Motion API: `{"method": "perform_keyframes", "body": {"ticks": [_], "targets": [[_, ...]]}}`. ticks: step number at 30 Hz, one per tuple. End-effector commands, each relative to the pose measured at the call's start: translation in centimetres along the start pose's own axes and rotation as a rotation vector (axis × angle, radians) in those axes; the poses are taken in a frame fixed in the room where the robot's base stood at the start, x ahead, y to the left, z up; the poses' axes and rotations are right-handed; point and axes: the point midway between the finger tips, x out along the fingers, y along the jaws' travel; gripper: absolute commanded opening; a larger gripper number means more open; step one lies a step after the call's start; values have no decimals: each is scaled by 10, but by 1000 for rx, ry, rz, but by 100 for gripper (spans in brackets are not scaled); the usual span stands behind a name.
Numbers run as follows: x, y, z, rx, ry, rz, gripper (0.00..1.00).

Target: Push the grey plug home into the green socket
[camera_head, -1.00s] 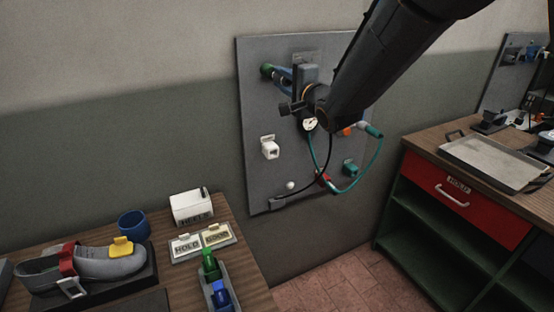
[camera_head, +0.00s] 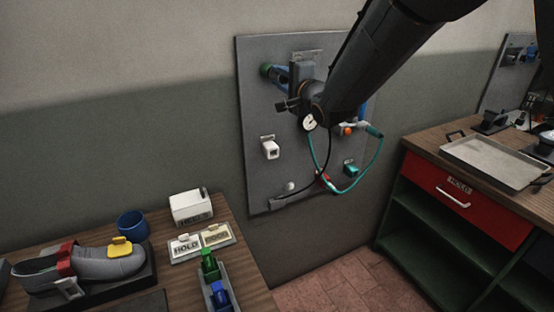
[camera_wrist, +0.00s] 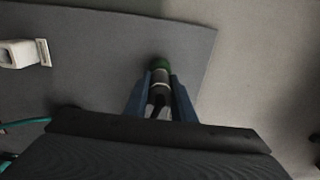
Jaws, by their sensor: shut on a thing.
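The green socket (camera_head: 265,71) sticks out of the grey wall panel at its upper left. It also shows in the wrist view (camera_wrist: 159,62) as a green ring just beyond my fingertips. My gripper (camera_head: 281,74) has blue fingers and is shut on the grey plug (camera_wrist: 159,79). The plug lies between the fingers (camera_wrist: 160,90), in line with the socket, and its front meets the green ring. I cannot tell how deep it sits. In the head view the fingers hide most of the plug.
The panel (camera_head: 255,110) also carries a white socket box (camera_head: 269,148), a round gauge (camera_head: 309,122), a teal hose (camera_head: 368,167) and a teal block (camera_head: 350,168). A wooden bench (camera_head: 255,275) with a shoe stands lower left. A red-drawer cabinet (camera_head: 463,200) stands right.

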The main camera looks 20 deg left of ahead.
Motion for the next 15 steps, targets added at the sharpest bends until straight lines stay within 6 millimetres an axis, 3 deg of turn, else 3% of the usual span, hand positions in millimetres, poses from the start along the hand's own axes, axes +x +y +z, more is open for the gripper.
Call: {"method": "perform_keyframes", "body": {"ticks": [5,6,9,15], "targets": [[4,0,0,0,0,-1,0],[3,0,0,0,0,-1,29],[3,0,0,0,0,0,44],[3,0,0,0,0,0,44]]}}
